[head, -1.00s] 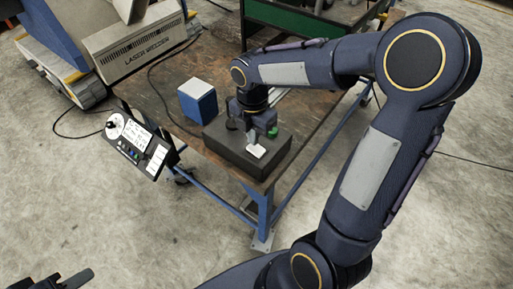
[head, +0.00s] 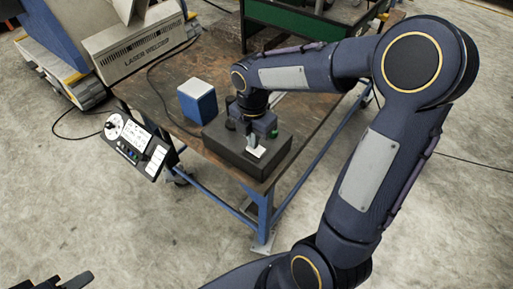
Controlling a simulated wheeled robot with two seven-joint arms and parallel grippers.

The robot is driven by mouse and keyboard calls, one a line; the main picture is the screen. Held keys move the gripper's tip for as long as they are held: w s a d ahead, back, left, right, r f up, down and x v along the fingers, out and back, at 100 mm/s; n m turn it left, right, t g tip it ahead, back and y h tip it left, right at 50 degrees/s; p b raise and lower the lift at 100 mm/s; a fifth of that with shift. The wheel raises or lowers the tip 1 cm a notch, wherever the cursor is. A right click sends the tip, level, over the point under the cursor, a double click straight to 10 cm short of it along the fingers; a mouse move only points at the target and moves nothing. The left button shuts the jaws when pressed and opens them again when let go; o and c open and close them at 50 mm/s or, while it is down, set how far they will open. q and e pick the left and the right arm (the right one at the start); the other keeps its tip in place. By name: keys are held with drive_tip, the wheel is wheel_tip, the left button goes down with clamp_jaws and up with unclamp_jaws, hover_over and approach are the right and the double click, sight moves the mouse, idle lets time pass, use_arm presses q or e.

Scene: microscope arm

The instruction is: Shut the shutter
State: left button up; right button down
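A black box (head: 225,147) sits on the near corner of the worktable. It has a dark knob (head: 231,124) at the left of its top, a green part (head: 274,134) at the right and a small white plate (head: 256,152) near its front edge. I cannot tell which part is the shutter. My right gripper (head: 253,143) points down over the box top, right at the white plate; its fingers are small and partly hidden, so their opening and any contact are unclear. Only a dark tip of my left gripper (head: 55,281) shows at the bottom left corner.
The worktable (head: 175,85) has a brown top and blue legs. A blue and white box (head: 197,102) stands left of the black box. A control panel (head: 138,147) hangs at the table's left side. A laser welder (head: 140,48) stands behind left. The front floor is clear.

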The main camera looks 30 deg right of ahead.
drive_tip(key=shift+f, duration=0.15)
wheel_tip(320, 180, up, 7)
drive_tip(key=p, duration=0.6)
idle(0.4)
drive_tip(key=s+a+r+m+t+y, duration=0.2)
drive_tip(key=s+m, duration=0.6)
drive_tip(key=m, duration=0.4)
drive_tip(key=s+a+r+m+t+y, duration=0.1)
drive_tip(key=s+a+r+m+t, duration=0.1)
drive_tip(key=s+m, duration=0.7)
drive_tip(key=r+m+t, duration=0.1)
drive_tip(key=m, duration=0.2)
drive_tip(key=shift+r+t+y, duration=0.3)
drive_tip(key=shift+y, duration=0.1)
